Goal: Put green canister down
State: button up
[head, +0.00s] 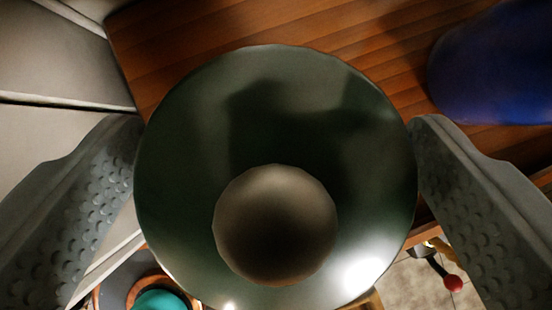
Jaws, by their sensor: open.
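The green canister (275,120) fills the middle of the head view, seen from above. My gripper (278,190) is open, with one grey, studded finger on each side of the canister. The fingers are very close to its rim; I cannot tell whether either touches it.
A blue rounded object (495,65) stands on the wood at the upper right. A pale panelled wall (60,55) is at the left. Below the wood's edge are a teal round thing (160,300), a tiled floor (415,285) and a small red ball (453,283).

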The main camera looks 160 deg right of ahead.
jog(key=v, duration=1.2)
jog(key=shift+r, duration=0.1)
